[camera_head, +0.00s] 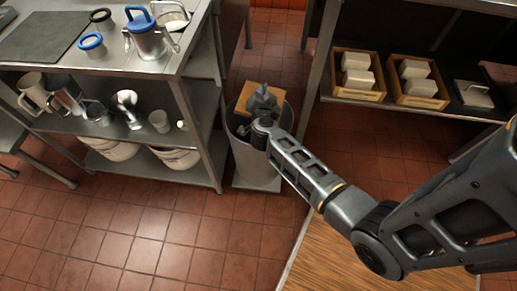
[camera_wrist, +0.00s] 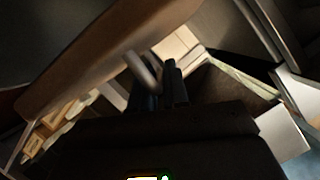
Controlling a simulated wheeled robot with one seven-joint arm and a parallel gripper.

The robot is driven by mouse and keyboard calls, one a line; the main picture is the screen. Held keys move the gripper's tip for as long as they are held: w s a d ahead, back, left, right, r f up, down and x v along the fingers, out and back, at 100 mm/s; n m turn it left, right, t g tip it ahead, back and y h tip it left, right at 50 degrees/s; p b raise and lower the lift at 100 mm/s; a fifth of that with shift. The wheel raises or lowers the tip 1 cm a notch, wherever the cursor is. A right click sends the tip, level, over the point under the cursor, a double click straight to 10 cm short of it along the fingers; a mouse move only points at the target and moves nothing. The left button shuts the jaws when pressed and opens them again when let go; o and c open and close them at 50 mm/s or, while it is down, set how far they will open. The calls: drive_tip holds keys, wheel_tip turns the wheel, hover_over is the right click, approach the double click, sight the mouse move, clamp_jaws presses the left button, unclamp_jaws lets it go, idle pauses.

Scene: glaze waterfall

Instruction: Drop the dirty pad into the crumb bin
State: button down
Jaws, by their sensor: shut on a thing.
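The pad (camera_head: 250,92), with a tan-brown face, is held at the mouth of a grey round bin (camera_head: 254,172) on the floor. In the wrist view the pad (camera_wrist: 95,62) shows large and tilted, with a metal handle (camera_wrist: 142,72) at the fingers. My gripper (camera_head: 263,98) is shut on the handle, above the bin's opening. The gripper also shows in the wrist view (camera_wrist: 160,88). The arm and pad hide much of the bin's inside, so I cannot tell what lies in it.
A metal workbench (camera_head: 203,45) with jugs and cups stands left of the bin. On the right, a shelf holds two wooden boxes (camera_head: 359,95) (camera_head: 421,101) of pale blocks and a grey handled plate (camera_head: 473,95). The tiled floor in front is clear.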

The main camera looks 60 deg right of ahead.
drive_tip(key=c, duration=1)
unclamp_jaws()
drive_tip(key=shift+c, duration=0.2)
drive_tip(key=p+v, duration=0.2)
drive_tip(key=v, duration=0.5)
drive_tip(key=shift+a+r, duration=0.2)
drive_tip(key=shift+a, duration=0.1)
drive_tip(key=shift+s, duration=0.15)
